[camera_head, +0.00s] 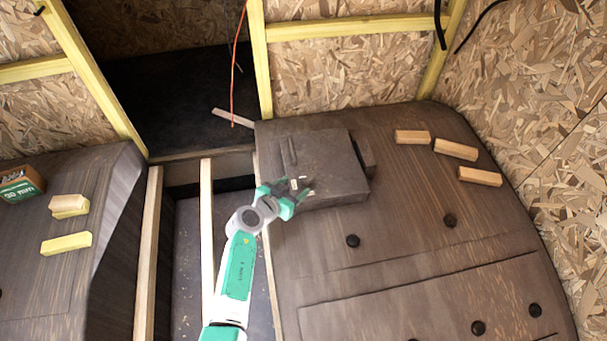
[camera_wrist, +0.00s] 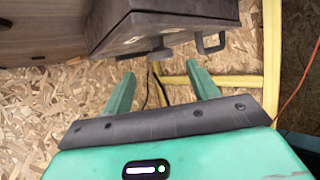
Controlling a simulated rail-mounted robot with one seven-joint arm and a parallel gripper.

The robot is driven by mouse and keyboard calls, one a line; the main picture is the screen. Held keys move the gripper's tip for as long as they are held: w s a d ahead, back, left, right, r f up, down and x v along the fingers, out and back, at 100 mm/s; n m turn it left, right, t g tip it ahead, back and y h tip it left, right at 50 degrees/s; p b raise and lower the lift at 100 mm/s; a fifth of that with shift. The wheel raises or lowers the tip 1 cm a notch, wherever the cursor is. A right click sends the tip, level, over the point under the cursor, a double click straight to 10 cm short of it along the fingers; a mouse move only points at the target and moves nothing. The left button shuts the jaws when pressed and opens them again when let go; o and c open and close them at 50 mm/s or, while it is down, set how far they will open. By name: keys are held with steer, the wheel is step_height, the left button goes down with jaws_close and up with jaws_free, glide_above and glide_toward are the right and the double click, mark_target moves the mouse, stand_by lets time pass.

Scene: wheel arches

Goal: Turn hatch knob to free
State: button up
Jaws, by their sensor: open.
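Several round black knobs sit on the brown wheel arch at right in the head view, among them an upper-left knob (camera_head: 352,241), an upper-middle knob (camera_head: 449,221) and a lower-right knob (camera_head: 535,310). The lower ones lie on a hatch panel (camera_head: 420,295) outlined by a thin seam. I cannot tell which knob is the hatch knob, nor its turn state. My gripper (camera_head: 292,192) is at the front left edge of a dark box, up and left of these knobs. In the wrist view my gripper (camera_wrist: 161,82) has its green fingers apart with nothing between them.
The dark box (camera_head: 320,160) stands on the arch; it also shows in the wrist view (camera_wrist: 170,15), beyond the fingertips, with a dark handle (camera_wrist: 212,43). Wooden blocks (camera_head: 456,150) lie at the back right. Timber rails (camera_head: 207,240) run left of the arch. Chipboard walls surround the space.

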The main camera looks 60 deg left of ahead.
mark_target(305, 178)
steer(key=b+x, duration=0.1)
steer(key=x, duration=0.4)
steer(key=shift+w+a+b, duration=0.2)
steer(key=shift+w+b, duration=0.1)
steer(key=shift+w, duration=0.1)
steer(key=c, duration=1)
steer(key=shift+r, duration=0.1)
